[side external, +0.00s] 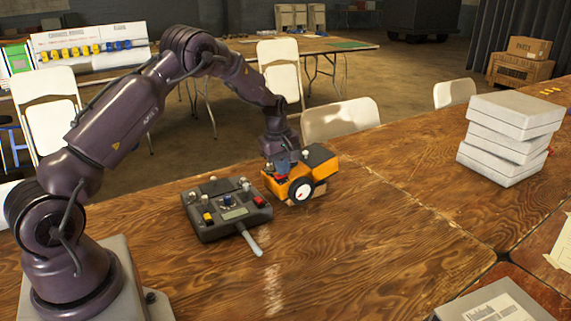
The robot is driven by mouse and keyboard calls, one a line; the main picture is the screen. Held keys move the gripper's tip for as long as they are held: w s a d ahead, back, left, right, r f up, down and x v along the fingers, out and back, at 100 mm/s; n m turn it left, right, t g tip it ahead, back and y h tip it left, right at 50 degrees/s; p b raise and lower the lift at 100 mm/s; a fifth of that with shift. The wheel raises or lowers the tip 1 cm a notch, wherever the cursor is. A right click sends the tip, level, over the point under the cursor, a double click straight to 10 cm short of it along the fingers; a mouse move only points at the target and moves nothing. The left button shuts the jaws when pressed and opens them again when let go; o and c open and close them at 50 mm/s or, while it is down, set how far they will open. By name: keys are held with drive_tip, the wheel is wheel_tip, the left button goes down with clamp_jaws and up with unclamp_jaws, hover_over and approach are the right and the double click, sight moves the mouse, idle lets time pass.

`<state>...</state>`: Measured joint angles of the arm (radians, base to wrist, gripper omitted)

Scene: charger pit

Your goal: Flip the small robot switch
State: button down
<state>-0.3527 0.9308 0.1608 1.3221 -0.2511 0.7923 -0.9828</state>
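The small robot (318,178) is an orange and black wheeled toy with a white-hubbed wheel. It stands on the wooden table just right of a dark grey control box. My gripper (283,165) points down at the left part of the small robot, at or just above its top. Something red shows at the gripper's tip, on the robot's near left side. The fingers are too small and dark to tell open from shut. I cannot make out the switch itself; the gripper may cover it.
The control box (226,208) with knobs, coloured buttons and a light grey rod lies close to the left of the small robot. A stack of white boxes (510,138) stands at the right. The table (390,235) between is clear. White chairs (340,118) stand behind it.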

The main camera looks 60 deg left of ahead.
drive_tip(key=shift+s+d+f, duration=0.1)
drive_tip(key=shift+d+f, duration=0.1)
drive_tip(key=shift+f, duration=0.05)
wheel_tip(320, 180, up, 14)
drive_tip(key=w, duration=0.2)
drive_tip(key=shift+a+r, duration=0.2)
drive_tip(key=shift+r, duration=0.05)
idle(0.4)
drive_tip(key=s+d+r+m+t, duration=0.1)
drive_tip(key=s+d+r+m, duration=0.2)
drive_tip(key=s+d+m, duration=0.3)
drive_tip(key=s+d+r+m+t, duration=0.1)
drive_tip(key=s+d+r+m, duration=0.2)
drive_tip(key=s, duration=1.1)
drive_tip(key=s+d+r+m+t, duration=0.2)
drive_tip(key=s+d+r+m, duration=0.1)
drive_tip(key=s+d+m, duration=0.6)
drive_tip(key=s+d, duration=0.1)
drive_tip(key=d, duration=0.3)
drive_tip(key=shift+r, duration=0.4)
